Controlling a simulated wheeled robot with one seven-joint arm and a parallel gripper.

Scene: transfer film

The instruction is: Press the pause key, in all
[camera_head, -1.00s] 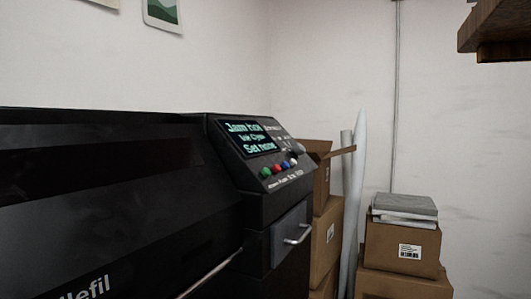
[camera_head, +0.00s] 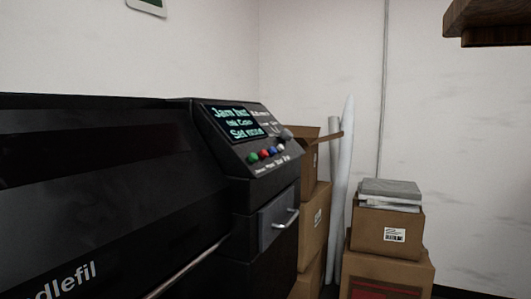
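A large black machine (camera_head: 110,190) fills the left and middle of the head view. Its raised control panel (camera_head: 226,150) at the right end has a lit screen (camera_head: 232,122) with several lines of pale text, only partly readable. Below the screen is a row of small round keys: green (camera_head: 252,157), red (camera_head: 265,153), blue (camera_head: 277,151) and white (camera_head: 286,146). Tiny labels run under them, too small to read, so I cannot tell which is the pause key. My gripper is not in view.
A drawer with a metal handle (camera_head: 286,219) is below the panel. Cardboard boxes (camera_head: 314,215) and white rolls (camera_head: 341,180) stand right of the machine. More stacked boxes (camera_head: 372,232) stand further right. A wooden shelf (camera_head: 495,22) juts in at top right.

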